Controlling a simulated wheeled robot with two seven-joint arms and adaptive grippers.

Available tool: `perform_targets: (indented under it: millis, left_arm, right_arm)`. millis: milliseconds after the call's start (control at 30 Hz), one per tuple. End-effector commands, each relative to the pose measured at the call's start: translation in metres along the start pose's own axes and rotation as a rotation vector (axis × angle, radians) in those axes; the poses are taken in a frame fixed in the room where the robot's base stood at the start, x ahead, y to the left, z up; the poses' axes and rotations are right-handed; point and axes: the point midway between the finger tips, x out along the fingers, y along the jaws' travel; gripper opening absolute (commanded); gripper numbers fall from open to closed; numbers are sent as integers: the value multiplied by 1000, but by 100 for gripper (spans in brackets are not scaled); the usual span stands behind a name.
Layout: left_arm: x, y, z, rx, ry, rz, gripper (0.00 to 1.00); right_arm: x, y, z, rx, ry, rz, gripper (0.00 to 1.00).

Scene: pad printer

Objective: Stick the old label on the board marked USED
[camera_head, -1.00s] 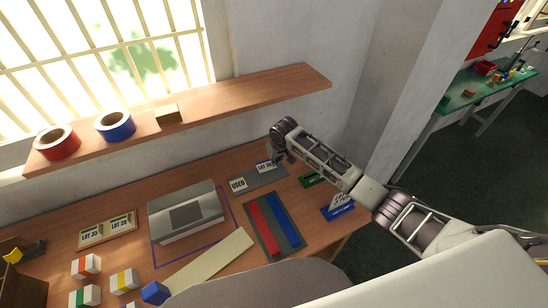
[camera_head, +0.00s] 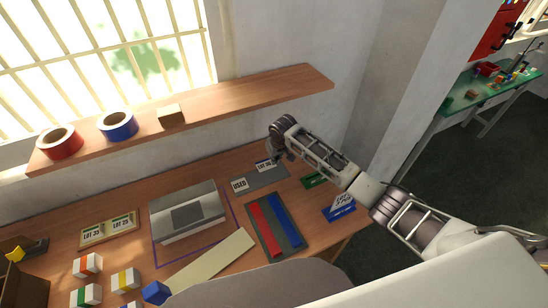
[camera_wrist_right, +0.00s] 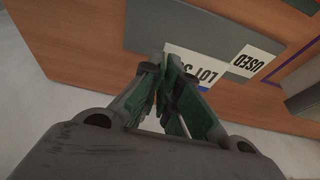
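The grey board marked USED (camera_head: 258,181) lies flat at the back right of the table, below the shelf. Its white USED patch (camera_head: 239,185) is on the left end; it also shows in the right wrist view (camera_wrist_right: 251,60). A white label printed LOT (camera_head: 264,166) is at the board's far edge, and in the wrist view the label (camera_wrist_right: 214,70) lies over the grey surface, partly hidden by my fingers. My right gripper (camera_wrist_right: 169,62) has its fingertips together at the label's edge and looks shut on it. Whether the label touches the board is unclear. My left gripper is out of view.
A grey machine (camera_head: 187,215) stands left of the board. A mat with red and blue strips (camera_head: 274,226) lies in front. A blue stand with a card (camera_head: 339,207) is at right. The shelf (camera_head: 240,94) with tape rolls overhangs behind.

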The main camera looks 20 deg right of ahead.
Motion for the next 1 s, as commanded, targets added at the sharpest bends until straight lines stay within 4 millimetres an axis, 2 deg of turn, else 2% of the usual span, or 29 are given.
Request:
perform_targets:
  millis: [300, 1000]
  left_arm:
    - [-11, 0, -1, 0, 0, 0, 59]
    - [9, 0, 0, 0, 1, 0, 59]
  right_arm:
    - [-2, 0, 0, 1, -1, -1, 0]
    - [41, 0, 14, 1, 0, 0, 0]
